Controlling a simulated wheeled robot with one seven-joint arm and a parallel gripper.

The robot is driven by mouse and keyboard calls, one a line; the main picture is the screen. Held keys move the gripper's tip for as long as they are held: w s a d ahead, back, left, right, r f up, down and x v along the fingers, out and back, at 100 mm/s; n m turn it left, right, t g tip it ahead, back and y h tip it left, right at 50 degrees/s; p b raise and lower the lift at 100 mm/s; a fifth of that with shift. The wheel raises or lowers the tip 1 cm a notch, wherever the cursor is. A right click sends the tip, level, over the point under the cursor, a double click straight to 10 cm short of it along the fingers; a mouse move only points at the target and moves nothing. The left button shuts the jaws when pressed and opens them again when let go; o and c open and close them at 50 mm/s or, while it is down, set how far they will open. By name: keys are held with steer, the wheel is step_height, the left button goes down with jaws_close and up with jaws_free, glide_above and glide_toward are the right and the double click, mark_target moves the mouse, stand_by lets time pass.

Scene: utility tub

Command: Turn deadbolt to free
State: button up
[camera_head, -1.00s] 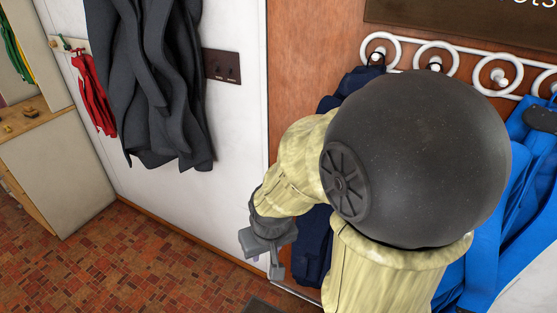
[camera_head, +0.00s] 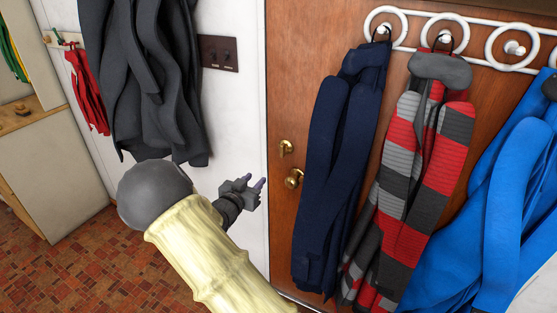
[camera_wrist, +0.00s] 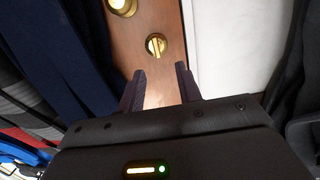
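The brass deadbolt thumb-turn (camera_head: 286,146) is on the brown wooden door, near its left edge and above a brass knob (camera_head: 293,179). In the wrist view, which looks upside down, the deadbolt (camera_wrist: 156,45) is a round plate with a raised tab running roughly up and down the picture. The knob (camera_wrist: 121,5) is partly cut off at the top edge. My gripper (camera_head: 254,182) is left of the knob, in front of the white wall. Its two dark fingers (camera_wrist: 160,70) are apart with nothing between them, pointing towards the deadbolt without touching it.
A navy coat (camera_head: 340,170) hangs on the door close to the right of the brass hardware. A dark grey coat (camera_head: 150,80) hangs on the wall (camera_head: 240,110) at left.

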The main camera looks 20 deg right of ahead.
mark_target(281, 151)
steer(key=shift+s+r+m+h, duration=0.3)
steer(key=shift+r+h, duration=0.1)
steer(key=shift+h, duration=0.4)
steer(key=shift+w+d, duration=0.1)
steer(key=p+x, duration=0.2)
steer(key=x, duration=1.5)
steer(key=shift+w+d+p, duration=0.1)
steer(key=shift+w+p, duration=0.05)
steer(key=shift+p, duration=0.25)
steer(key=shift+c, duration=0.4)
jaws_close()
